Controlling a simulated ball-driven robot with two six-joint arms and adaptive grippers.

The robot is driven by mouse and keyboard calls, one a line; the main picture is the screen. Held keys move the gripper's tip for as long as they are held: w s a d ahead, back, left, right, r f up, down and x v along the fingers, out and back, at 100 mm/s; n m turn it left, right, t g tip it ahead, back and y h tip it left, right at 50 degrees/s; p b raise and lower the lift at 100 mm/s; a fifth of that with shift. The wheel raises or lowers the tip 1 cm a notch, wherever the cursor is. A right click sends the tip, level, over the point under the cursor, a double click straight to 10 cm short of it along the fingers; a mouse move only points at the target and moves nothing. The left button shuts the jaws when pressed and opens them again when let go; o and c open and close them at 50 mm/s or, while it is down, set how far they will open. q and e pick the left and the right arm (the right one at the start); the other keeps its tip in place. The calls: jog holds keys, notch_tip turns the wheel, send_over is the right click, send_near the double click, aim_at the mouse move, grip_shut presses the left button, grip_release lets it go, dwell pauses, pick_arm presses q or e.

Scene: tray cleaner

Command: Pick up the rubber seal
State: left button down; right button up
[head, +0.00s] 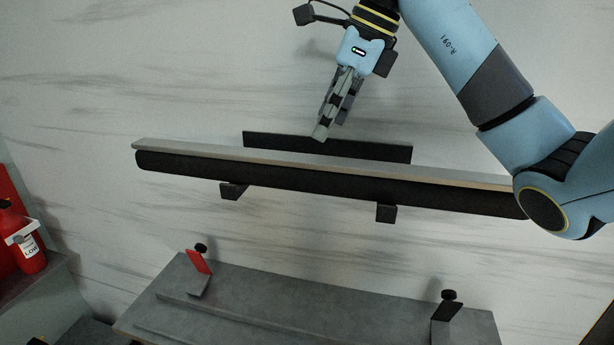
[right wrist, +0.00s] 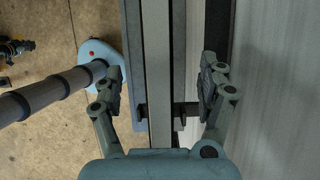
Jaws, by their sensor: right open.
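A long bar with a light grey upper strip and a dark rounded lower side, which I take for the rubber seal (head: 330,178), lies across two dark wall brackets in the head view. Its right end passes behind my right arm. My right gripper (head: 322,134) is above the bar's middle, pointing down, with its fingers seen nearly edge-on. In the right wrist view the bar (right wrist: 157,70) runs lengthwise between the two spread fingers of the right gripper (right wrist: 163,85). The jaws are open, with gaps on both sides of the bar. My left gripper is in neither view.
A dark plate (head: 290,143) is on the pale wall behind the bar. The brackets (head: 234,191) jut out below. A grey bench (head: 300,300) stands lower, with a red clamp (head: 199,262) and a black clamp (head: 447,309). A red bottle (head: 28,245) stands at the left.

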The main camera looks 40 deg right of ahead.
aim_at(312, 158)
jog(key=b+x, duration=0.1)
jog(key=x, duration=0.3)
jog(key=shift+a+b, duration=0.1)
jog(key=shift+b, duration=0.25)
jog(key=b+x, duration=0.2)
jog(key=x, duration=0.1)
jog(key=b+x, duration=0.1)
jog(key=shift+s+f, duration=0.2)
jog(key=shift+f, duration=0.25)
jog(key=shift+w+a+f, duration=0.15)
jog(key=shift+f, duration=0.1)
jog(key=shift+r, duration=0.1)
jog(key=shift+c, duration=0.8)
jog(key=c, duration=1.4)
jog(key=shift+r, duration=0.1)
